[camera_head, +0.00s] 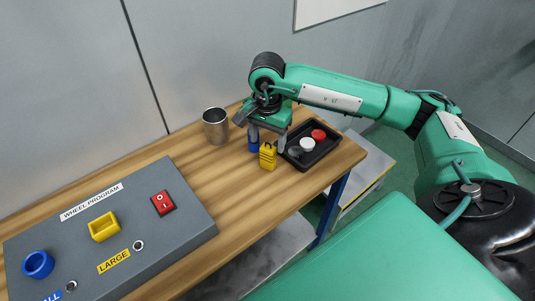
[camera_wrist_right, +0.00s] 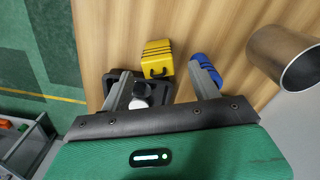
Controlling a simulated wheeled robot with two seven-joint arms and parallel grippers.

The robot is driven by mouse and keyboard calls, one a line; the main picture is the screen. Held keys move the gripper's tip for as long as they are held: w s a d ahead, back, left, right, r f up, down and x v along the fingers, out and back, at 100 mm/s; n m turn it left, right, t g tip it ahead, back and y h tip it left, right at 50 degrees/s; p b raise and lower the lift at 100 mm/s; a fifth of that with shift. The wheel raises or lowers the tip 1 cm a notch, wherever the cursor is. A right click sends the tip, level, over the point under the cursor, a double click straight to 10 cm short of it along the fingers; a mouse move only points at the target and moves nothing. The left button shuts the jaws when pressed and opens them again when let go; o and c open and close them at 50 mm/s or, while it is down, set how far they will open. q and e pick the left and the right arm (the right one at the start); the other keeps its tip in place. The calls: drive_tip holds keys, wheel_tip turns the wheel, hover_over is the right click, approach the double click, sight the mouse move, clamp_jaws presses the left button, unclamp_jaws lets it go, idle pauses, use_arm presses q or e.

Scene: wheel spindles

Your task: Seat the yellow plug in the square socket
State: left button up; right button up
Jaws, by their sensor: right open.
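The yellow plug (camera_head: 268,160) stands upright on the wooden table, just left of the black tray. It also shows in the right wrist view (camera_wrist_right: 157,60), ahead of the fingers and between their lines. The square socket (camera_head: 104,227) is a yellow square holder on the grey panel, above the LARGE label. My right gripper (camera_head: 268,137) is open and empty, low over the table behind the yellow plug. In the right wrist view (camera_wrist_right: 160,75) one finger overlaps the blue plug (camera_wrist_right: 205,70); I cannot tell whether they touch. My left gripper is not in view.
The blue plug also shows in the head view (camera_head: 253,142), close behind the yellow one. A metal cup (camera_head: 216,127) stands to the left. The panel (camera_head: 160,245) carries a blue round socket (camera_head: 37,264) and a red switch (camera_head: 164,203).

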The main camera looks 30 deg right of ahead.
sight(268, 147)
drive_tip(key=shift+f, duration=0.6)
drive_tip(key=shift+f+p, duration=0.25)
drive_tip(key=shift+p, duration=0.1)
wheel_tip(268, 147, down, 4)
drive_tip(key=shift+s+r+p, duration=0.1)
drive_tip(key=shift+r+p, duration=0.15)
drive_tip(key=shift+p, duration=0.4)
drive_tip(key=shift+f, duration=0.55)
drive_tip(key=c, duration=1.2)
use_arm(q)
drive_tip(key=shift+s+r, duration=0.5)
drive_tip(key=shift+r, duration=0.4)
use_arm(e)
drive_tip(key=shift+o, duration=0.2)
drive_tip(key=shift+r, duration=0.15)
